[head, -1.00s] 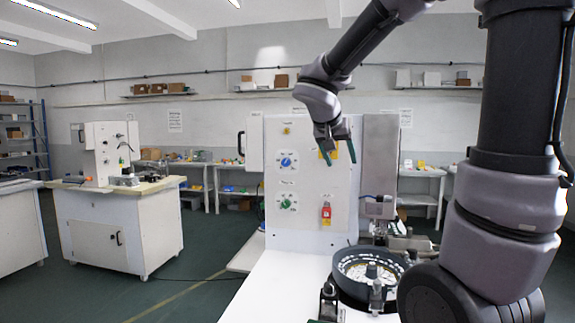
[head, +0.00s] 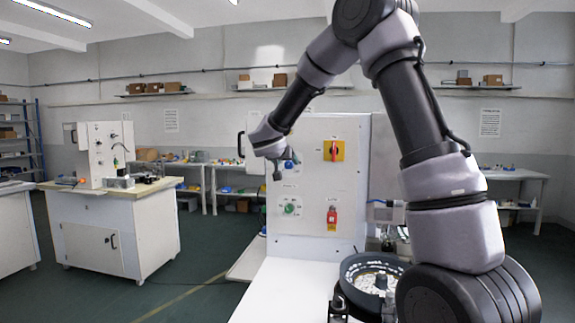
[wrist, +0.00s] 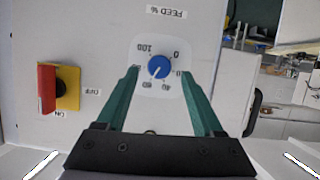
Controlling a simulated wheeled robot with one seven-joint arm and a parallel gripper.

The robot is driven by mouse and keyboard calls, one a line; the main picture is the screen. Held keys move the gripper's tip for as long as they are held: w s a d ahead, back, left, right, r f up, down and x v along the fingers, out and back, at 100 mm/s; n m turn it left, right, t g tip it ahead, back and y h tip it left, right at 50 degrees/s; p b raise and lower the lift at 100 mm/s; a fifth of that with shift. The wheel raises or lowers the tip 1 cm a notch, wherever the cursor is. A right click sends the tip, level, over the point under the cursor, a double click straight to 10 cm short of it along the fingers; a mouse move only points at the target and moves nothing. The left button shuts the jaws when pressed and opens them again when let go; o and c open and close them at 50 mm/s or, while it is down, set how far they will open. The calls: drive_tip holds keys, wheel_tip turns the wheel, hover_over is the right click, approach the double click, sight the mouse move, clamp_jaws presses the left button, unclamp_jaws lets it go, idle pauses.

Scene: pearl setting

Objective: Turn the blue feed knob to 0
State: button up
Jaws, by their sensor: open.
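The blue feed knob (wrist: 159,67) sits on a pale dial on the white panel, under an upside-down "FEED %" label in the wrist view. Its white mark points down and left in that view, toward the 60. The 0 is at the dial's upper right. My gripper (wrist: 160,74) is open, with one green finger on each side of the knob and gaps between. I cannot tell how far the fingertips are from the panel. In the head view my gripper (head: 284,166) partly hides the blue knob (head: 290,163).
A red-and-yellow rotary switch (wrist: 58,88) is left of my fingers in the wrist view. A round black bowl (head: 372,268) stands before the panel.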

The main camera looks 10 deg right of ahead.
sight(289, 165)
drive_tip(key=shift+x, duration=1.45)
clamp_jaws()
